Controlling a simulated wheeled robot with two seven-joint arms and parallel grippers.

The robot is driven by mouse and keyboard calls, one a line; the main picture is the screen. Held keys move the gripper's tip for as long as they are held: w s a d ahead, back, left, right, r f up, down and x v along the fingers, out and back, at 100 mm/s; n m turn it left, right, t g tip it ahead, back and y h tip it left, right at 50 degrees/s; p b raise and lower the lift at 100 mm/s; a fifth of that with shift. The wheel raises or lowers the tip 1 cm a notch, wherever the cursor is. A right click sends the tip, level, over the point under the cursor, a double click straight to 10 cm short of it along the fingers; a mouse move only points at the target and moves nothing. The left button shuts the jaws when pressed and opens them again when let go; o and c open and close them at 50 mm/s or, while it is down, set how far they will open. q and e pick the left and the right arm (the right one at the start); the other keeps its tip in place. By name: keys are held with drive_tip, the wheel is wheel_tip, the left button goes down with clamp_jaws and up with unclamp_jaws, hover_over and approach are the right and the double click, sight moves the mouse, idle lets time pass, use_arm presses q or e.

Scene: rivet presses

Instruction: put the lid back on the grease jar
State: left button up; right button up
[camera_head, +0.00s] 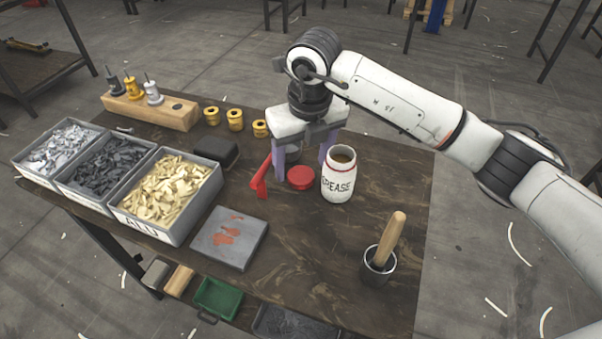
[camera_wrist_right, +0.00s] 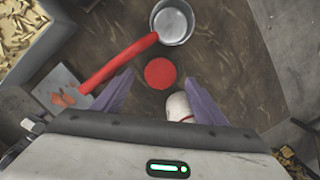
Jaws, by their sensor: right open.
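The red lid (camera_head: 301,178) lies flat on the dark bench, just left of the grease jar. It also shows in the wrist view (camera_wrist_right: 160,73). The white grease jar (camera_head: 338,178) stands upright and uncovered, with brown grease in its mouth. In the wrist view the jar (camera_wrist_right: 178,107) is partly hidden by a finger. My right gripper (camera_head: 303,158) is open and empty, pointing down over the lid. In the wrist view its purple fingers (camera_wrist_right: 158,78) stand apart on either side of the lid, which appears between the tips. My left gripper is not in view.
A metal pot (camera_wrist_right: 173,22) with a red handle (camera_head: 260,178) is close beside the lid, partly behind the gripper. A cup with a wooden-handled tool (camera_head: 384,250) stands at front right. Bins of parts (camera_head: 140,217) and a grey plate (camera_head: 230,250) are left. Bench right of the jar is clear.

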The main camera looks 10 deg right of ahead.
sight(301, 177)
drive_tip(key=shift+w+f, duration=0.25)
drive_tip(key=shift+f, duration=1.05)
drive_tip(key=shift+c, duration=0.2)
drive_tip(key=c, duration=1.1)
